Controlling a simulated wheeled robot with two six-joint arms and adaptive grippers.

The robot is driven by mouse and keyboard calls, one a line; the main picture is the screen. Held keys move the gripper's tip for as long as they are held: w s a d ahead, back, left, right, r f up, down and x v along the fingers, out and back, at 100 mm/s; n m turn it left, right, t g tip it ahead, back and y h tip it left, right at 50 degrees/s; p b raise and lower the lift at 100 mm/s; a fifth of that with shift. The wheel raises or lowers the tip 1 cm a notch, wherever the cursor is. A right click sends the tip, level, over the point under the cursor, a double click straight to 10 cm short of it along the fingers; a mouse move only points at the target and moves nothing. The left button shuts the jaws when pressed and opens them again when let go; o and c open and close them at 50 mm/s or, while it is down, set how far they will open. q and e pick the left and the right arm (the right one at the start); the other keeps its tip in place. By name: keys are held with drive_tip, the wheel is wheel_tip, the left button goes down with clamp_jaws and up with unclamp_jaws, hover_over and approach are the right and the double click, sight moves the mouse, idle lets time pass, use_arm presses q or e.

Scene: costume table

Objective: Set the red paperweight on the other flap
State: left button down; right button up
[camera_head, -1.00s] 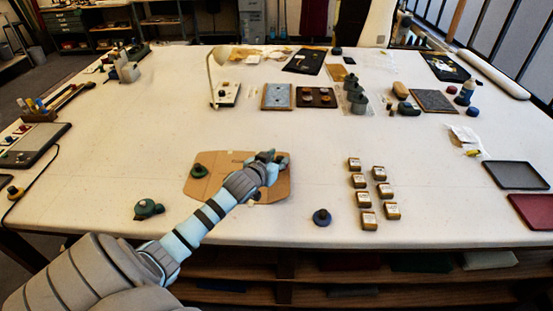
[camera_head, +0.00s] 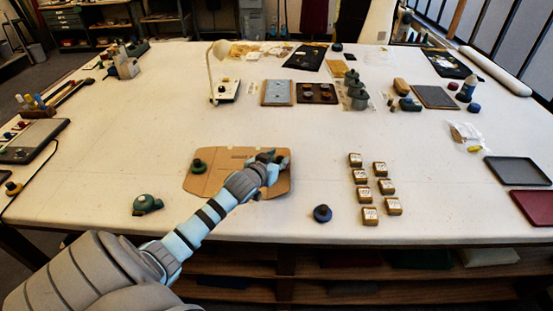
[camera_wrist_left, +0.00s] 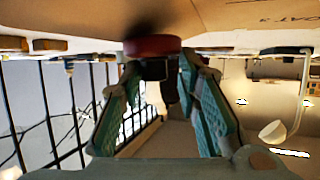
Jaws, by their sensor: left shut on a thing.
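A flat brown cardboard piece (camera_head: 222,185) lies near the table's front edge. A dark green, knobbed paperweight (camera_head: 198,166) stands on its left part. My left gripper (camera_head: 270,158) is over the right part of the cardboard, its fingers low. In the left wrist view, which looks upside down, the fingers (camera_wrist_left: 165,85) are shut on the dark knob of the red paperweight (camera_wrist_left: 152,45). Its red disc lies against the cardboard (camera_wrist_left: 225,22) in that picture; I cannot tell whether they touch. The head view hides the red paperweight behind my gripper. My right gripper is out of view.
Several small labelled boxes (camera_head: 363,176) stand farther right. Behind the cardboard the table (camera_head: 170,110) is clear up to the lamp (camera_head: 219,75).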

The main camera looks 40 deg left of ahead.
use_arm(q)
drive_tip(key=shift+f+b, duration=0.6)
drive_tip(key=shift+f, duration=0.5)
drive_tip(key=c, duration=1.1)
unclamp_jaws()
drive_tip(key=shift+s, duration=0.15)
drive_tip(key=v, duration=1.2)
drive_tip(key=shift+r, duration=0.15)
